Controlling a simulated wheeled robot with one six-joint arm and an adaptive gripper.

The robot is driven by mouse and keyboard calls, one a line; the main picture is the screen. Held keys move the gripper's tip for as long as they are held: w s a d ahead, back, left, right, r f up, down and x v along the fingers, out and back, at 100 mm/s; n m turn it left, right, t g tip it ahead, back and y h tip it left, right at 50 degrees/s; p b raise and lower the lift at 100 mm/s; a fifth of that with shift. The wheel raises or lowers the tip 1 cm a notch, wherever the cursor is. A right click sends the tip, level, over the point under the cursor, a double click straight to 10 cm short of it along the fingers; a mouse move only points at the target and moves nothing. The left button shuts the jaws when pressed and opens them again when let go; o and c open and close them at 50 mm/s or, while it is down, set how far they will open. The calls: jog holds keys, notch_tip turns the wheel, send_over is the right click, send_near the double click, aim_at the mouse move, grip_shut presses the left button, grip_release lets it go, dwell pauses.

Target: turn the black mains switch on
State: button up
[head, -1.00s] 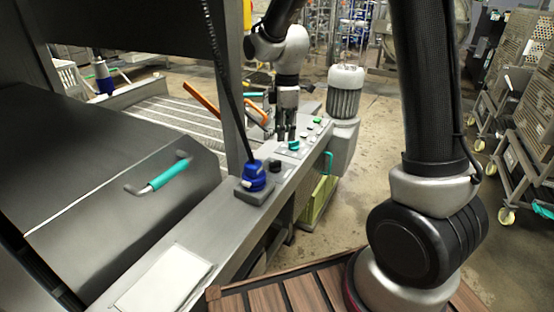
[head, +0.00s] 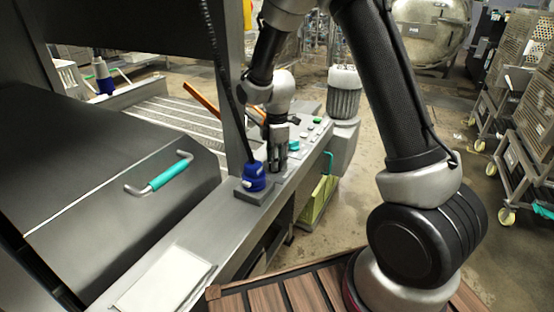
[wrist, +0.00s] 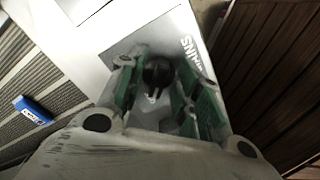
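The black mains switch (wrist: 158,72) is a round dark knob on a grey panel in the wrist view. Part of a "MAINS" label (wrist: 192,52) shows beside it. My gripper (wrist: 154,80) is open, with one green-lined finger on each side of the knob. A gap seems to show between the knob and the fingers; I cannot tell if either touches. A small pale mark shows on the knob's near side. In the head view my gripper (head: 276,160) points down over the console and hides the switch.
A blue plug (head: 254,178) with a black cable stands on the console left of my gripper. A teal knob (head: 293,146) and green buttons (head: 318,119) lie beyond it. A steel post (head: 233,90) rises close by. A teal-handled cover (head: 168,172) is at left.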

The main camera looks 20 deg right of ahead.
jog(key=shift+c, duration=0.2)
grip_shut()
jog(key=m, duration=0.4)
jog(key=shift+s+m, duration=0.1)
jog(key=shift+m, duration=0.2)
jog(key=m, duration=0.4)
jog(key=shift+s+m, duration=0.1)
jog(key=shift+m, duration=0.2)
jog(key=m, duration=0.4)
jog(key=shift+s+a, duration=0.1)
jog(key=shift+a, duration=0.1)
jog(key=shift+a+m, duration=0.1)
jog(key=shift+m, duration=2.3)
